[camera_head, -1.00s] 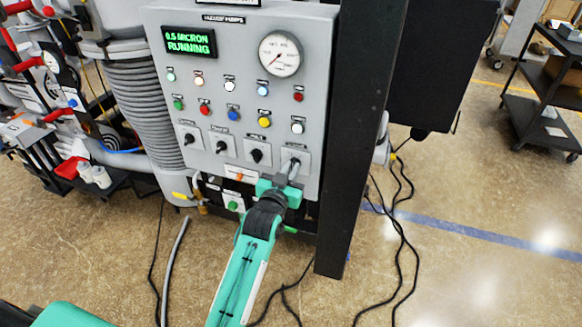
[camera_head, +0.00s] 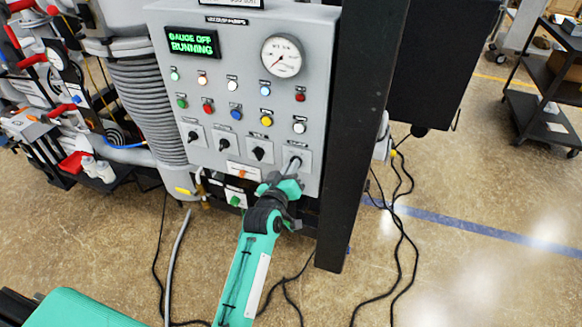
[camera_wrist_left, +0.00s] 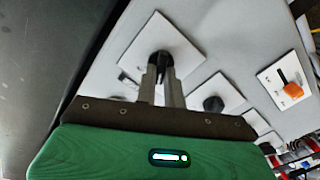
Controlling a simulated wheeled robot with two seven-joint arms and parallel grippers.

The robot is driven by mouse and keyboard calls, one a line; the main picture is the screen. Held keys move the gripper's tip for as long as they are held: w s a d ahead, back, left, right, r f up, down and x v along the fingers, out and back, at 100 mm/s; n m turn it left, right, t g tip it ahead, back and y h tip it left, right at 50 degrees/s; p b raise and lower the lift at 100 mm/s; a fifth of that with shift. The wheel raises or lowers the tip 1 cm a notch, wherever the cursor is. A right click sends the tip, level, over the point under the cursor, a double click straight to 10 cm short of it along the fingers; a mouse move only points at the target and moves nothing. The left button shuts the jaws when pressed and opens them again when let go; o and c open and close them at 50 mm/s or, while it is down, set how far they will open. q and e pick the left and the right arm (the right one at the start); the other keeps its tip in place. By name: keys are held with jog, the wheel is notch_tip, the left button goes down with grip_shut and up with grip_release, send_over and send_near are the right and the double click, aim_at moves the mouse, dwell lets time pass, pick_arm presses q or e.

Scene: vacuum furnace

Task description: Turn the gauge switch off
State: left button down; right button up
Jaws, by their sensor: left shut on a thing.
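The gauge switch is the rightmost black rotary knob on a square white plate (camera_head: 302,156) in the lowest row of the grey control panel (camera_head: 245,110). My left gripper (camera_head: 293,166) reaches it from below and is shut on the knob. In the left wrist view the gripper fingers (camera_wrist_left: 161,84) stand on either side of the black knob (camera_wrist_left: 160,62), and the knob looks turned relative to its plate. The green display (camera_head: 191,43) reads "GAUGE OFF RUNNING". My right gripper is not in view.
Several other black knobs (camera_head: 259,153) sit left of the gauge switch, with coloured buttons above them. A round dial (camera_head: 282,56) is at the upper right. A black post (camera_head: 355,140) stands close to the right of the panel. Cables lie on the floor.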

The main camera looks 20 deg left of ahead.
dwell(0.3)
pick_arm(q)
jog(key=c, duration=1.5)
grip_release()
jog(key=shift+s, duration=0.1)
jog(key=s+b, duration=0.3)
jog(key=s, duration=1)
jog(key=shift+s+a+b, duration=0.25)
jog(key=shift+s+b, duration=0.05)
jog(key=shift+b, duration=0.1)
